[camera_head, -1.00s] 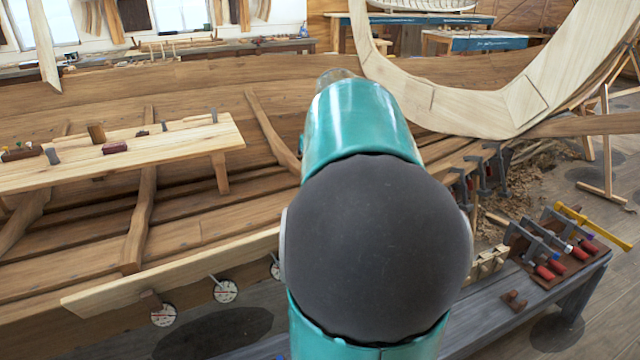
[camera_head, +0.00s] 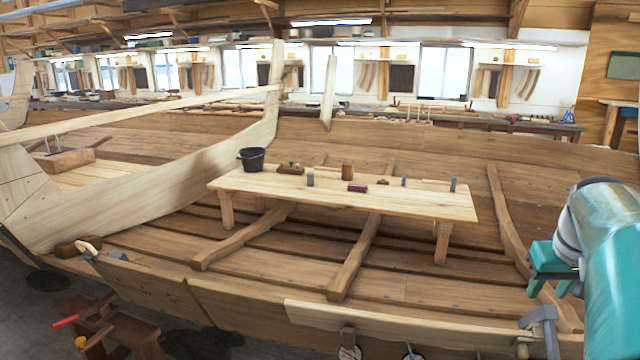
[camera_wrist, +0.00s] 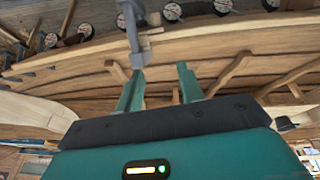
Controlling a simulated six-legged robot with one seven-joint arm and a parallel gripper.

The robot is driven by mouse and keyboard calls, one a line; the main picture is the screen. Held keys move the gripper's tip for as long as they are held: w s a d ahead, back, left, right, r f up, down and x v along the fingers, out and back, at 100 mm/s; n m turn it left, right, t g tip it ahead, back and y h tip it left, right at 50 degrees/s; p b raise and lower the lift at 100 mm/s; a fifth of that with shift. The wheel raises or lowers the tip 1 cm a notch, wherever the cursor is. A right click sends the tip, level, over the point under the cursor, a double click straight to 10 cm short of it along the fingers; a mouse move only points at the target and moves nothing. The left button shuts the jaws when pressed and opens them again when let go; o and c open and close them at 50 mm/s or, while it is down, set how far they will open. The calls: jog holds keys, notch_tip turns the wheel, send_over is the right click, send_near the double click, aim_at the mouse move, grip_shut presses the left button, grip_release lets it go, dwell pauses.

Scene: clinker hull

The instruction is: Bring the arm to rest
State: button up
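My arm is at the right edge of the head view, with my gripper (camera_head: 552,278) low over the near side of the wooden hull (camera_head: 420,272). In the wrist view my gripper (camera_wrist: 159,76) has its two green fingers apart, with nothing seen held between them. A grey clamp (camera_head: 546,335) is just below the gripper in the head view. The clamp also shows in the wrist view (camera_wrist: 133,32), past the left fingertip; I cannot tell whether they touch.
A light plank (camera_head: 400,328) runs along the hull's near side. A bench board (camera_head: 420,202) stands inside the hull with a black bucket (camera_head: 252,158), small blocks and tools on it. A curved pale frame (camera_head: 190,185) rises at left. Round dial discs (camera_wrist: 223,6) line the near edge.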

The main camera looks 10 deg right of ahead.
jog(key=a+f+n, duration=0.1)
jog(key=a+n, duration=0.1)
jog(key=a, duration=1.8)
jog(key=s+a+f+n+t+y, duration=0.1)
jog(key=s+a+f, duration=0.2)
jog(key=a, duration=0.4)
jog(key=s+a+f+n+t+y, duration=0.1)
jog(key=s+a+f, duration=0.2)
jog(key=a, duration=0.4)
jog(key=shift+s+a, duration=0.4)
jog(key=shift+s, duration=0.05)
